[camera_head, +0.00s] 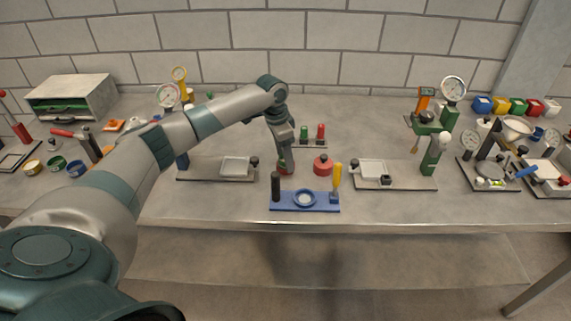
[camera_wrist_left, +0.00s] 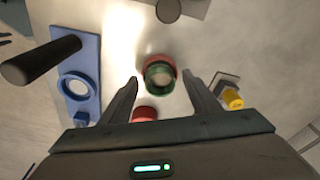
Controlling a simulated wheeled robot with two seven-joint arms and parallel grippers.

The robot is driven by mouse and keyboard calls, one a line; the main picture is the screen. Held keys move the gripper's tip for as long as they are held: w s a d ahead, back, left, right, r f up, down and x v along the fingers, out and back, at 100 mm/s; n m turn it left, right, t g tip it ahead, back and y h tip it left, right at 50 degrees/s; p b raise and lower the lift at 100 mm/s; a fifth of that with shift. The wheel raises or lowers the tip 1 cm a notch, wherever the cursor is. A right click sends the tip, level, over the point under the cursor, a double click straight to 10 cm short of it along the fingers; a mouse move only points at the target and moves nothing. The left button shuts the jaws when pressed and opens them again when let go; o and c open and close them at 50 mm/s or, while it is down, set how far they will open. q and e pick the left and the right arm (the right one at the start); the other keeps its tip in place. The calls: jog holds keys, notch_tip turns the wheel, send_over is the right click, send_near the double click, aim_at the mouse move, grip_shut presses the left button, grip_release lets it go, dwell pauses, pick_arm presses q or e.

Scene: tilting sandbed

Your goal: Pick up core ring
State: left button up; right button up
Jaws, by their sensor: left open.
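My left gripper (camera_head: 285,165) reaches down over the middle of the bench. In the left wrist view its two fingers (camera_wrist_left: 161,80) are open and apart. Between the fingertips in that view is a small green ring (camera_wrist_left: 149,80) with a red round part (camera_wrist_left: 158,60) around or under it; I cannot tell which of these is the core ring. In the head view the red part mostly hides behind the fingers. A second red round piece (camera_head: 322,166) stands just right of the gripper, and it shows low in the wrist view (camera_wrist_left: 145,113). My right gripper is not in view.
Flat plates with white trays (camera_head: 370,169) stand either side. Gauges and fixtures crowd both ends.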

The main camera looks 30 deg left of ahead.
pick_arm(q)
jog(key=c, duration=1.1)
jog(key=shift+c, duration=0.2)
jog(key=shift+r, duration=0.1)
jog(key=shift+r+b, duration=0.45)
jog(key=shift+r, duration=0.1)
notch_tip(320, 180, up, 2)
jog(key=shift+w+r+b, duration=0.1)
jog(key=shift+b, duration=0.45)
jog(key=w+d+r+b, duration=0.1)
jog(key=d+r+b, duration=0.2)
jog(key=d+r, duration=0.4)
jog(key=d, duration=0.4)
jog(key=shift+w+d+r+b, duration=0.3)
jog(key=shift+w, duration=0.1)
jog(key=shift+s, duration=0.1)
